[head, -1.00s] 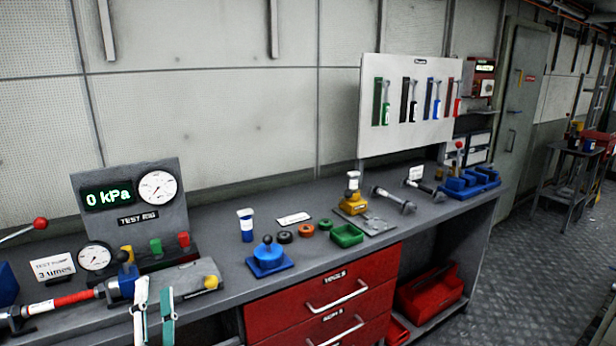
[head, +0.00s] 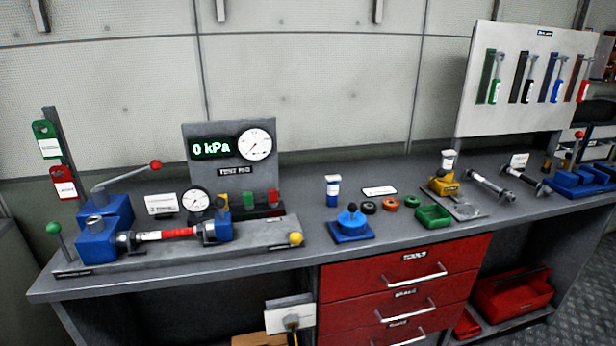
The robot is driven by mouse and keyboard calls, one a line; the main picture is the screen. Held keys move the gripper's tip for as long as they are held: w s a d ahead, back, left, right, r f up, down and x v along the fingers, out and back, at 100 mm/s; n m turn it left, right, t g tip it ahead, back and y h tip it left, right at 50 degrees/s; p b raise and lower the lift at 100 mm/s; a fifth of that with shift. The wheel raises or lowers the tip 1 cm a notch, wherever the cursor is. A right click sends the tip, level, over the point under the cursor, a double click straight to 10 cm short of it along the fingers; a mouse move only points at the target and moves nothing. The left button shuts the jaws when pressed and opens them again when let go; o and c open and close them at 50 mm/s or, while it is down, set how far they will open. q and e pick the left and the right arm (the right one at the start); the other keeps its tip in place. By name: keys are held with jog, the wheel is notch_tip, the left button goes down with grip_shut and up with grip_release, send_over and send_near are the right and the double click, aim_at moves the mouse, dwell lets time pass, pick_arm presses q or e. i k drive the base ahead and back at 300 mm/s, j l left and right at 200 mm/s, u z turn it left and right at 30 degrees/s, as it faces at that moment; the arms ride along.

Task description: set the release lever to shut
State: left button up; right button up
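The test rig's blue hand pump (head: 100,232) stands at the left end of the bench. A long grey lever with a red knob (head: 155,165) rises from it to the right. A short lever with a green knob (head: 54,229) stands at the rig's far left end, tilted a little left. A yellow knob (head: 296,239) sits at the right end of the rig's base. No readable label shows which one is the release lever. The green-knob lever looks likely by its place beside the pump. Neither gripper is in the head view now.
The display (head: 210,148) reads 0 kPa, beside a dial gauge. A cylinder with a red rod (head: 180,232) lies along the rig. Green (head: 46,139) and red tags hang on a post behind the pump. A blue fixture (head: 351,226) and small parts stand to the right.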

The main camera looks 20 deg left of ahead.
aim_at(53, 228)
jog(key=j+u, duration=0.1)
jog(key=u, duration=0.3)
jog(key=i+u, duration=0.1)
jog(key=u, duration=0.3)
jog(key=j+u, duration=0.1)
jog(key=u, duration=0.35)
jog(key=i+u, duration=0.1)
jog(key=u, duration=0.3)
jog(key=i+u, duration=0.1)
jog(key=u, duration=0.3)
